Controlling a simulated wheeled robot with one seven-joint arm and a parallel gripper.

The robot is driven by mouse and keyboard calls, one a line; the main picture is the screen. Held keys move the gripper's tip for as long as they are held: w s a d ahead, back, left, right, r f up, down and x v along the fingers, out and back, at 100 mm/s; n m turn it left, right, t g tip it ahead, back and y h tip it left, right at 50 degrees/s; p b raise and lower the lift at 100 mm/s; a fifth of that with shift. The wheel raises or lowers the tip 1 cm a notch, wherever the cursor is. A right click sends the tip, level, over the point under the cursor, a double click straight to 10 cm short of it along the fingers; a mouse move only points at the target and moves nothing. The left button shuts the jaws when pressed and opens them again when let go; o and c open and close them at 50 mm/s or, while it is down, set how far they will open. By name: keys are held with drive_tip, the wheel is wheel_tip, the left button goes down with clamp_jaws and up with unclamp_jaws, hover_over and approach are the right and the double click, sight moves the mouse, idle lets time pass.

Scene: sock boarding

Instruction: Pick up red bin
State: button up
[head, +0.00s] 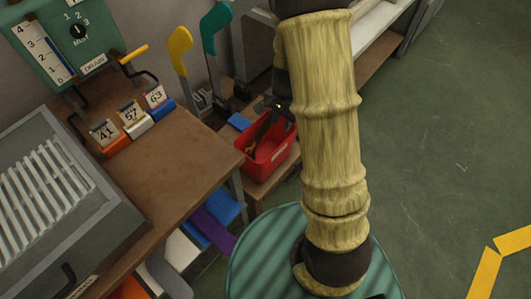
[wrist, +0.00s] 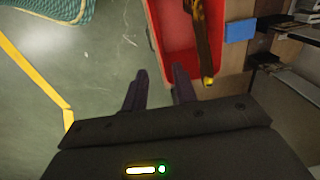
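The red bin (head: 277,163) sits on a low brown shelf beside the workbench, partly behind my arm in the head view. It also shows at the top of the wrist view (wrist: 174,36), open side toward the camera. A dark, brownish long item (wrist: 203,38) lies in it. My gripper (wrist: 160,70) is open, with a gap between its fingers. In the wrist view the left finger is over the floor and the right finger overlaps the bin's near corner. Contact cannot be told. In the head view the fingertips are hard to make out.
A blue block (head: 239,121) lies beside the bin. The brown workbench (head: 190,150) stands left, with number cards (head: 131,114) on it. Yellow (head: 180,45) and teal (head: 214,30) sock-shaped boards stand behind. Green floor (head: 450,130) is clear at right.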

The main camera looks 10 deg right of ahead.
sight(279, 150)
drive_tip(key=f+b, duration=0.1)
drive_tip(key=f, duration=0.5)
drive_tip(key=f+b, duration=0.2)
drive_tip(key=f, duration=0.4)
drive_tip(key=shift+w+a+f+b, duration=0.1)
drive_tip(key=shift+w+a+b, duration=0.1)
drive_tip(key=shift+b, duration=0.1)
drive_tip(key=shift+s+d, duration=0.1)
drive_tip(key=shift+f, duration=0.4)
wheel_tip(279, 150, down, 4)
drive_tip(key=shift+d+f+b, duration=0.15)
drive_tip(key=shift+f+b, duration=0.1)
drive_tip(key=shift+b, duration=0.65)
drive_tip(key=shift+c, duration=0.2)
clamp_jaws()
drive_tip(key=shift+r, duration=0.1)
